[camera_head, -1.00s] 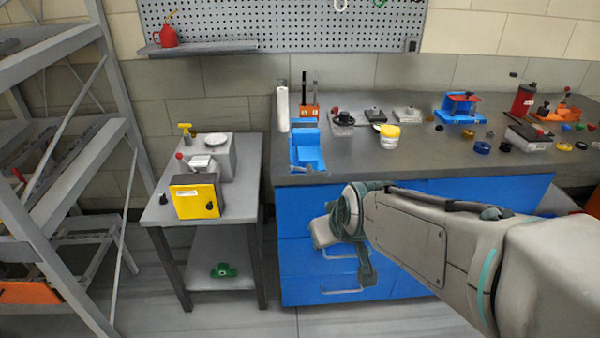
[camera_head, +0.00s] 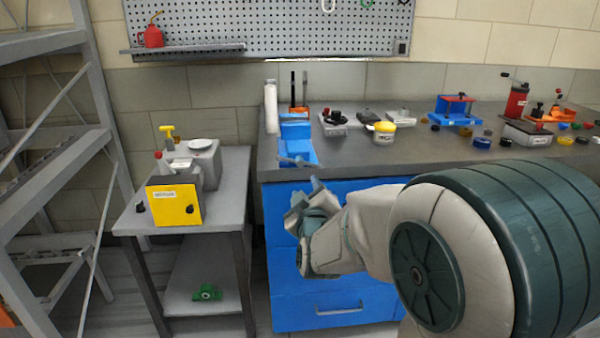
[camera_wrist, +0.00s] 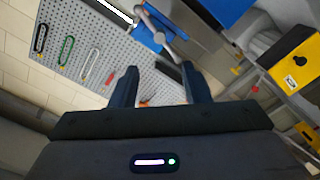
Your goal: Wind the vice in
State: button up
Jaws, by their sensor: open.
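The blue vice (camera_head: 297,130) sits at the front left corner of the dark bench top, with a grey crank handle (camera_head: 296,161) at its front edge. In the wrist view the vice (camera_wrist: 149,37) shows at the top, with the grey handle (camera_wrist: 163,28) across it. My gripper (camera_head: 308,198) is in front of the blue drawers, just below and apart from the handle. In the wrist view my gripper (camera_wrist: 160,84) has its two fingers spread with nothing held between them. The vice's jaw gap is hard to make out.
A white upright cylinder (camera_head: 271,108) stands beside the vice. Right of it on the bench are small black-knobbed devices, a yellow-and-white tub (camera_head: 383,134) and a blue-and-red fixture (camera_head: 455,110). A side table (camera_head: 230,180) with a yellow box (camera_head: 174,204) stands left. A pegboard (camera_head: 268,28) hangs behind.

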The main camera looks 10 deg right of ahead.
aim_at(300, 164)
jog(key=w, duration=0.8)
jog(key=w+d, duration=0.1)
jog(key=w, duration=0.4)
jog(key=shift+b, duration=0.35)
